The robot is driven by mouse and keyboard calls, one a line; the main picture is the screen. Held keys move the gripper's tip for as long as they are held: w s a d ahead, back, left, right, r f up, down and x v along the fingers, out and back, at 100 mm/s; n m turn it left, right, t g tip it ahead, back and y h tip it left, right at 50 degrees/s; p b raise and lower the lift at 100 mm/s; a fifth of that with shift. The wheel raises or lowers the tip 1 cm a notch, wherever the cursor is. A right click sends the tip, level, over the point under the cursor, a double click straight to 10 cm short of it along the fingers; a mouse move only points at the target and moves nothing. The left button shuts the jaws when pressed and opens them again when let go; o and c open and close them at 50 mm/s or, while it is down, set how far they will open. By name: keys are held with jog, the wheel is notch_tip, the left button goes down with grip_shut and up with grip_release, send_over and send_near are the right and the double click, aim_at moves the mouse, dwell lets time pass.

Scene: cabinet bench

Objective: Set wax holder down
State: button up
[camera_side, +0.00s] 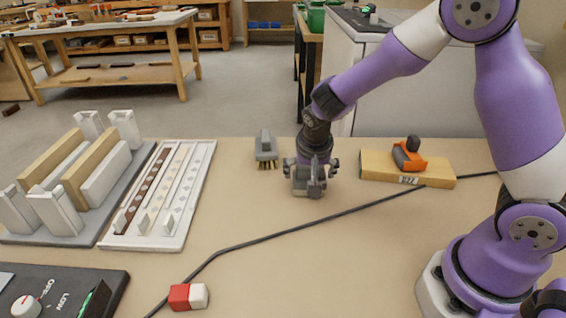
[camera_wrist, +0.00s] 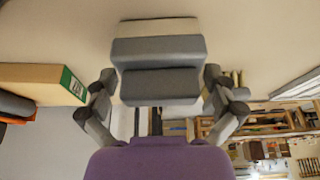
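My gripper (camera_side: 311,178) points down at the middle of the bench, its two fingers on either side of a grey block. I take this block to be the wax holder (camera_side: 307,189). In the wrist view the wax holder (camera_wrist: 160,55) is a stepped grey block with a pale whitish strip along its far side. The fingers of my gripper (camera_wrist: 160,88) press against its left and right ends. In the side view the holder's lower edge is at or just above the bench top; I cannot tell whether it touches. The fingers partly hide it.
A grey brush (camera_side: 265,147) stands left of my gripper; a wooden board (camera_side: 440,172) bearing an orange tool (camera_side: 408,156) lies right. A black cable (camera_side: 290,232) crosses in front. Left are a white tray (camera_side: 150,240) and a clamping rack (camera_side: 90,232); a red-and-white block (camera_side: 188,296) lies nearer.

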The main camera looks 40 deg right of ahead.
jog(key=v, duration=1.3)
jog(key=s+r+n+t+y, duration=0.2)
jog(key=s+r+n+y, duration=0.1)
jog(key=s+n, duration=0.6)
jog(key=s, duration=0.2)
jog(key=shift+s+r, duration=0.3)
jog(key=shift+s, duration=0.1)
